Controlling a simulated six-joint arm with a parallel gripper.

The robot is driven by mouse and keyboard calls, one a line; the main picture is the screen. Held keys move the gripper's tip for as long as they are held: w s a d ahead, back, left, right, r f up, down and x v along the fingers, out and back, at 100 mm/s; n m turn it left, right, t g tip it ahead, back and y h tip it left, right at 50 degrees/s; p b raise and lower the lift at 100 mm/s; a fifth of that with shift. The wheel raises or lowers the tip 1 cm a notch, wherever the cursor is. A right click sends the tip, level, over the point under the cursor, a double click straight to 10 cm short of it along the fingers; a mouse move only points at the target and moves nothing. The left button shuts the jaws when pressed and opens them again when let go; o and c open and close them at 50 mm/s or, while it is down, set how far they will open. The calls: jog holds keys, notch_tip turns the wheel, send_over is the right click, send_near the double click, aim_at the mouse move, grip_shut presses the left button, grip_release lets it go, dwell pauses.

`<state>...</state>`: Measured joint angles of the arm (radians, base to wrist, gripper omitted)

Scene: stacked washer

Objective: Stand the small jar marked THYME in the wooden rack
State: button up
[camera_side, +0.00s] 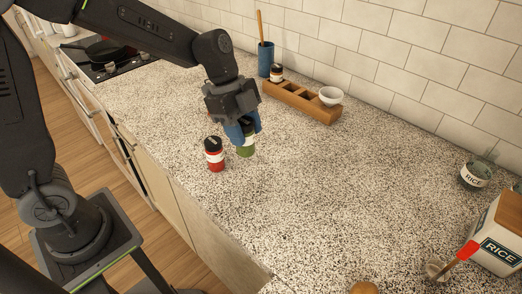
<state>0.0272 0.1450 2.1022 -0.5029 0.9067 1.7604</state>
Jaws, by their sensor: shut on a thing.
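My gripper (246,130) points down over the speckled counter. Its blue fingers are shut on a small green jar (246,149), whose upper part and label are mostly hidden by the fingers. I cannot read its label or tell whether it touches the counter. A red jar with a dark lid and white label (214,154) stands upright just left of it; its label is too small to read. The wooden rack (313,107) lies farther back by the tiled wall. A small dark-lidded jar (276,72) stands at its left end, and a white bowl (331,96) sits at its right end.
A blue holder (265,60) with a wooden-handled tool stands behind the rack's left end. The middle of the counter is clear.

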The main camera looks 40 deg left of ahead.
jog(key=a+r, duration=0.4)
jog(key=a, duration=0.2)
jog(key=n+t+y, duration=0.4)
jog(key=n+y, duration=0.1)
jog(key=n, duration=1.2)
send_over(295, 90)
jog(key=s, duration=0.2)
notch_tip(295, 90, down, 5)
jog(key=shift+s+d+f, duration=0.1)
jog(key=shift+s+f, duration=0.05)
jog(key=shift+f, duration=2.3)
jog(key=shift+f, duration=0.15)
jog(key=o, duration=0.7)
